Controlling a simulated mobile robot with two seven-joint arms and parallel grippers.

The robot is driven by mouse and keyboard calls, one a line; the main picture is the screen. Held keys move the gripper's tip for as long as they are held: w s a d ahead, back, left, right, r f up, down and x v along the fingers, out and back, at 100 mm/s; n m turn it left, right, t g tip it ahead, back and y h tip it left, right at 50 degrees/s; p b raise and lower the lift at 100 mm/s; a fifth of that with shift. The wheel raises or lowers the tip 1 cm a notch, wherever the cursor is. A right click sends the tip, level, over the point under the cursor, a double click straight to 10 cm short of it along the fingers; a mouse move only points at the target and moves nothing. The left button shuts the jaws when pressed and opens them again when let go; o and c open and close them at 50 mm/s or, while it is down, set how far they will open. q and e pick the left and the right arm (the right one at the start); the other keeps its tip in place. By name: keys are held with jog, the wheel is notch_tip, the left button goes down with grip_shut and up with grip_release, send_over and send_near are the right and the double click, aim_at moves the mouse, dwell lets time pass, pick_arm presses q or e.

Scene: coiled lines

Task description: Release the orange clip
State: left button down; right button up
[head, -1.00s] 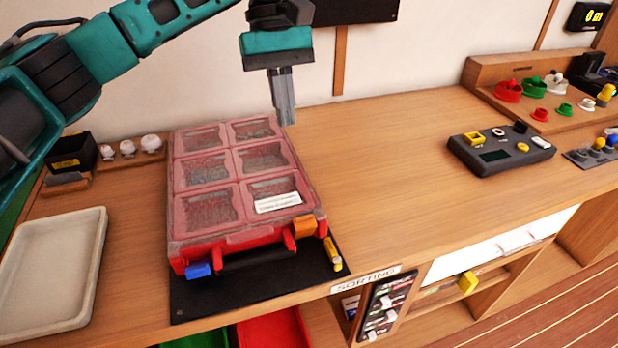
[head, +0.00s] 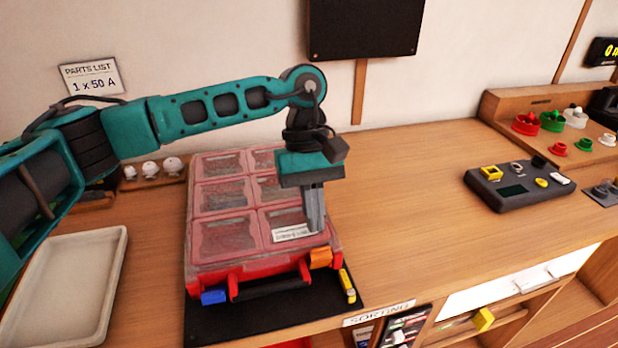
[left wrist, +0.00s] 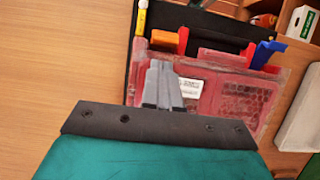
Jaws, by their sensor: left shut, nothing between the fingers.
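The orange clip (head: 321,257) sits on the front right edge of the red parts case (head: 212,274), which has a clear, compartmented lid that is down. A blue clip (head: 214,296) sits at the front left. My left gripper (head: 316,228) is shut and empty, pointing down over the case's right side, a little behind the orange clip. In the left wrist view the shut fingers (left wrist: 162,68) point toward the orange clip (left wrist: 168,38), with a gap visible in the picture. The blue clip (left wrist: 267,54) also shows there. My right gripper is not in view.
The case rests on a black mat (head: 250,322); a yellow marker-like item (head: 347,286) lies beside its front right corner. A beige tray (head: 118,262) is at left. A dark control box (head: 518,186) stands at right. The table between case and box is clear.

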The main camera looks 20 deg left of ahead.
aim_at(319, 258)
pick_arm(q)
jog(key=shift+s+d+f, duration=0.2)
jog(key=shift+s+d, duration=0.1)
jog(key=shift+s, duration=0.15)
jog(key=shift+s+d+f, duration=0.2)
jog(key=shift+s+d, duration=0.05)
jog(key=shift+s, duration=0.15)
jog(key=shift+d, duration=0.15)
jog(key=shift+s+b, duration=0.2)
jog(key=shift+b, duration=0.15)
